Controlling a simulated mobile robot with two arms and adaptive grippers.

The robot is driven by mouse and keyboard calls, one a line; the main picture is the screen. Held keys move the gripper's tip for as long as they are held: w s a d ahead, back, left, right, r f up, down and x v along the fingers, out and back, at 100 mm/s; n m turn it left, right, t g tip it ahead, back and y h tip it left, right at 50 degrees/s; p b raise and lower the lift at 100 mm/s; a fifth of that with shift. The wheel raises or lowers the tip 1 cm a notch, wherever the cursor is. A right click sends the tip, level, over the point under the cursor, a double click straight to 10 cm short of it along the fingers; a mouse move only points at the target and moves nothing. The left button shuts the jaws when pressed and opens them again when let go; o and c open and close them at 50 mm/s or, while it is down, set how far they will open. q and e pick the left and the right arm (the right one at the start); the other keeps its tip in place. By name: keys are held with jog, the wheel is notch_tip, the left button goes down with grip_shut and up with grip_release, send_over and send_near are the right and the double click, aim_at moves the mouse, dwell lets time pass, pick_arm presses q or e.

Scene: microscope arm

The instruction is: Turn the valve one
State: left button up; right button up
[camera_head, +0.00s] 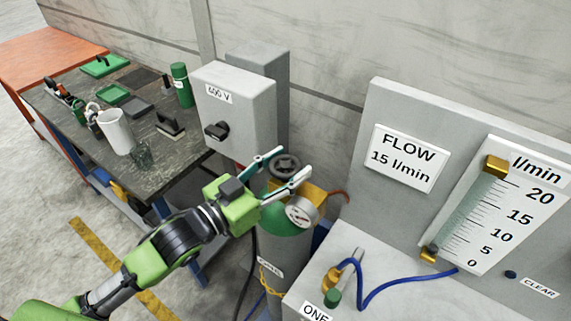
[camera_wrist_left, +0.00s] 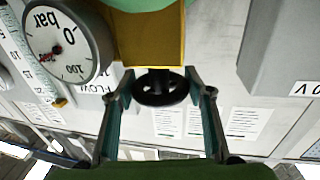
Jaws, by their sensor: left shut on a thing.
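In the wrist view my left gripper (camera_wrist_left: 160,80) is shut on the handwheel (camera_wrist_left: 162,92), which hangs below the brass body (camera_wrist_left: 155,38) in that picture. A green-tipped knob (camera_head: 332,297) stands on the grey panel beside the label "ONE" (camera_head: 316,312). My right gripper is out of view.
A round gauge (camera_head: 300,212) sits beside the wheel, close to the fingers. A grey 400 V box (camera_head: 240,110) stands behind. A flow meter (camera_head: 485,205), a FLOW sign (camera_head: 402,157) and a blue hose (camera_head: 375,293) are at the right. A cluttered bench (camera_head: 165,165) is at the left.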

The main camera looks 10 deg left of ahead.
pick_arm(q)
jog(key=shift+r+n+t+y+p, duration=0.15)
jog(key=shift+n+t+y+p, duration=0.9)
jog(key=shift+y, duration=0.65)
jog(key=shift+n+y, duration=0.75)
jog(key=shift+y, duration=0.15)
jog(key=shift+n+t+y, duration=0.25)
jog(key=shift+n+y, duration=0.55)
jog(key=shift+y, duration=0.4)
jog(key=o, duration=1.1)
jog(key=shift+o, duration=0.2)
